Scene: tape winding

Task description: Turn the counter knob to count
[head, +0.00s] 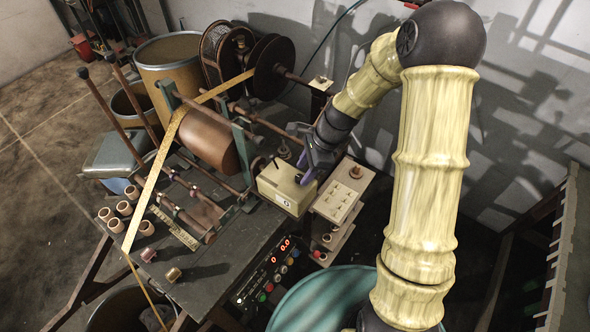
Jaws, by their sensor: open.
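The counter looks to be the cream box (284,186) with a small round dial on its front, standing on the dark bench by its right edge. My gripper (306,176) is open, at the box's upper right corner, with its purple-tinted fingers pointing down beside it. I cannot tell whether the fingers touch the box. The counter knob is not clearly visible; the gripper may hide it.
A switch box (340,200) stands close right of the counter. A control panel (268,268) with red digits is in front. A copper-coloured roller (207,138) with yellow tape (160,165) stands left. Several small spools sit on the bench (215,270). A teal drum (318,300) is at the front.

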